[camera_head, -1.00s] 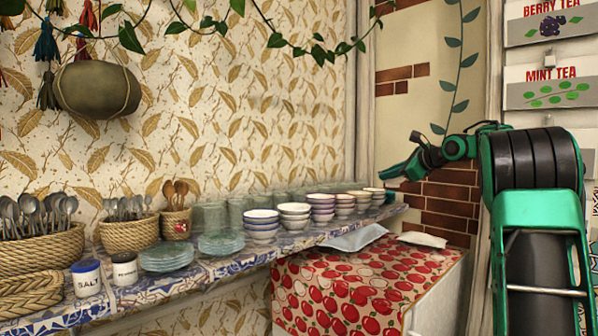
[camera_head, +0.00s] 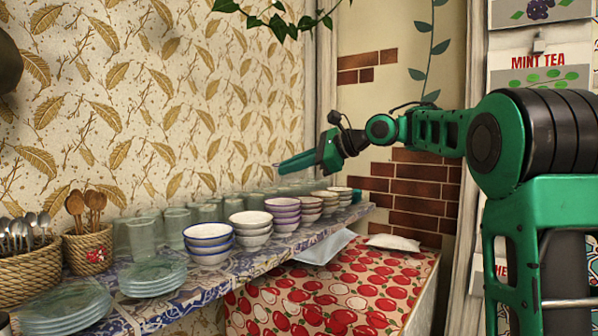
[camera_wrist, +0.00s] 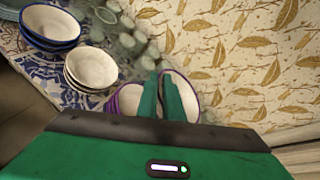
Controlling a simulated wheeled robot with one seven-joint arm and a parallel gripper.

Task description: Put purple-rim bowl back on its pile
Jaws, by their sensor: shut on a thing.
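My gripper (camera_head: 280,164) is raised above the shelf, over the row of bowl stacks, and points left. In the wrist view its two green fingers (camera_wrist: 170,95) are close together, with a pale bowl with a purple rim (camera_wrist: 184,88) at them; I take it as the bowl they hold. The fingers and palm hide part of it, and the head view does not show it clearly. The purple-rimmed pile (camera_head: 283,213) stands on the shelf below my gripper; a purple-sided stack also shows left of the fingers in the wrist view (camera_wrist: 128,98).
Left of the pile stand a white stack (camera_head: 250,230) and a blue-rimmed stack (camera_head: 208,242). A brown-rimmed stack (camera_head: 307,209) is just right of it. Glasses (camera_head: 134,238) line the wall behind. Glass plates (camera_head: 152,278) lie farther left. Free space is above the bowls.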

